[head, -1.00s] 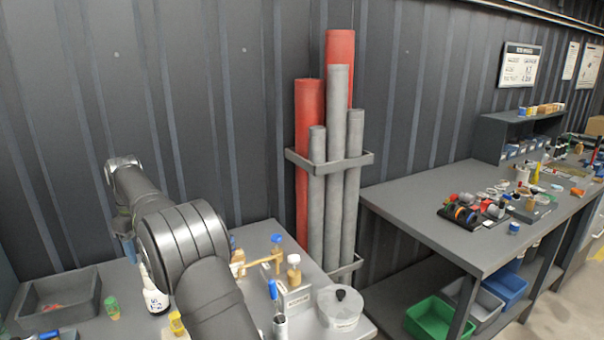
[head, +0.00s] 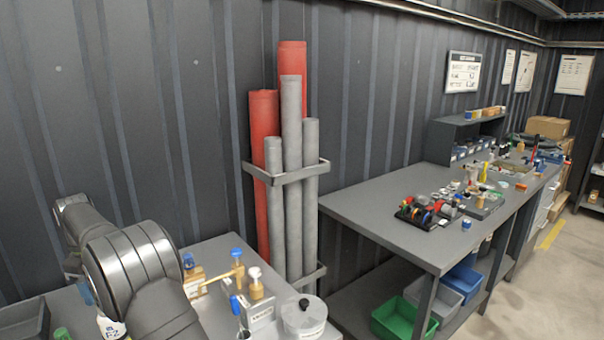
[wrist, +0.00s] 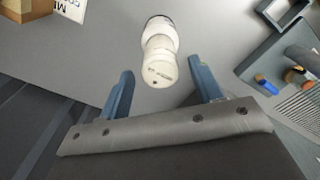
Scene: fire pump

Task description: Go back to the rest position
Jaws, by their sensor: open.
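My gripper (wrist: 160,66) is open in the wrist view, its two blue fingers spread apart with clear gaps on both sides of a white bottle (wrist: 158,45). The bottle shows between and beyond the fingertips, over the grey bench top (wrist: 100,45), and neither finger touches it. In the head view the white bottle (head: 108,326) shows only in part at the lower left, behind my arm. My arm hides most of the gripper there.
Bottles with blue and white caps, a wooden-handled tool and a round clear tub (head: 303,318) stand right of my arm. A rack of red and grey tubes (head: 290,165) stands behind. Another workbench (head: 365,205) is at right. A grey tray (head: 25,322) lies at left.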

